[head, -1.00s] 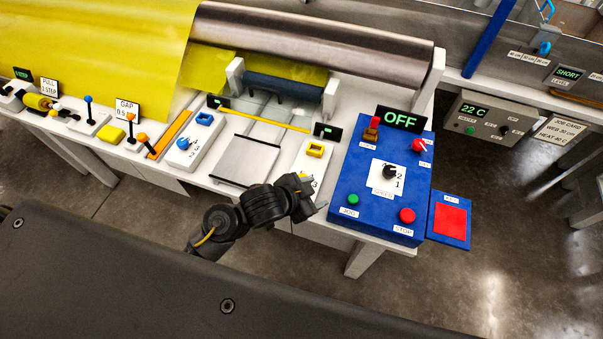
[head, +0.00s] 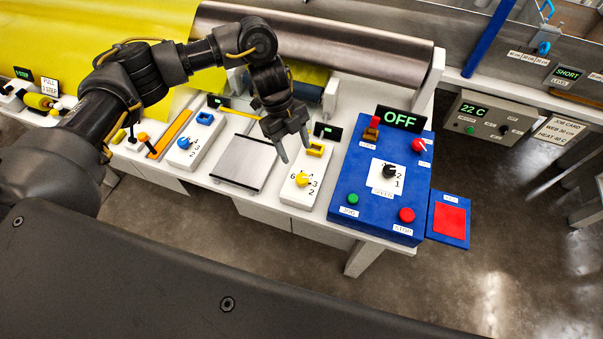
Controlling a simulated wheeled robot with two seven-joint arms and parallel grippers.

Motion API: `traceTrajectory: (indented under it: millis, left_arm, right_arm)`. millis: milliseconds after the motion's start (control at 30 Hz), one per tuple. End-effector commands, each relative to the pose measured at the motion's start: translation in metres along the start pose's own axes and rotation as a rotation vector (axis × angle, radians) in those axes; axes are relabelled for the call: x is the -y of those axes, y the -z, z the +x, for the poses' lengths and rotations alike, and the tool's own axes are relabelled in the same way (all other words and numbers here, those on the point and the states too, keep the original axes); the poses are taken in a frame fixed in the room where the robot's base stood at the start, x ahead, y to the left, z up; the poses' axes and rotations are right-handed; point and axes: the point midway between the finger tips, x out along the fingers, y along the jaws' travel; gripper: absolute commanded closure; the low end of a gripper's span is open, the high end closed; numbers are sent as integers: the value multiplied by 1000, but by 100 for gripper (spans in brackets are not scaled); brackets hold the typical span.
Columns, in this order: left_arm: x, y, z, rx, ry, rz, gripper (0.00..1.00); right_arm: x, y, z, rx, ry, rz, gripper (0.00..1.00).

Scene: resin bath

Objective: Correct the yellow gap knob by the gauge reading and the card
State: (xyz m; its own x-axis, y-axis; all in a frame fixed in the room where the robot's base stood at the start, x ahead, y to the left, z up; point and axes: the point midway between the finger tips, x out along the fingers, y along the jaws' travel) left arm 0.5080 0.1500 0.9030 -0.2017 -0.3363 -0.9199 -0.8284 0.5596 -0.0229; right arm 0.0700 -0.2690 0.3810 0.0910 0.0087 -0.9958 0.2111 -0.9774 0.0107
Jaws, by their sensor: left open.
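The yellow knob (head: 302,180) sits on a white panel (head: 290,195) with small numbers around it; which number it points to is too small to tell. A yellow-rimmed slot (head: 315,149) is at the panel's far end, with a small dark display (head: 328,131) behind it, its reading illegible. My left gripper (head: 294,150) is open and empty, fingers pointing down, above the far part of this panel and apart from the knob. The GAP card is hidden behind my left arm. A job card (head: 564,130) hangs at the right. My right gripper is not in view.
A blue control box (head: 380,215) with an OFF display (head: 401,119) stands right of the knob panel. A metal plate (head: 245,162) and a blue-knob panel (head: 190,146) lie to the left. A steel roller (head: 330,42) runs behind.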

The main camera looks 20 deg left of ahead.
Motion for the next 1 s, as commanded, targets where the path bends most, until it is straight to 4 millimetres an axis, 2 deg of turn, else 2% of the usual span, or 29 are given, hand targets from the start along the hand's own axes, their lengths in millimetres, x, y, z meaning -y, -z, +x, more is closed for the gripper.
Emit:
traceTrajectory:
  millis: [100,267,367,733,1000]
  left_arm:
    - [-3,-6,-9,10,-19,-17,45]
    - [-4,-6,-5,9,-22,-18,45]
    - [-4,-5,6,7,-23,-17,45]
    - [-6,-5,73,7,-22,-17,45]
    - [-5,-6,97,9,-19,-15,45]
  right_arm:
    - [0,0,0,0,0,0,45]
    - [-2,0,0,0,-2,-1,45]
    - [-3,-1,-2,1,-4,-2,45]
    - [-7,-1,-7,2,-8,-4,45]
    - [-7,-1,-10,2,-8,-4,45]
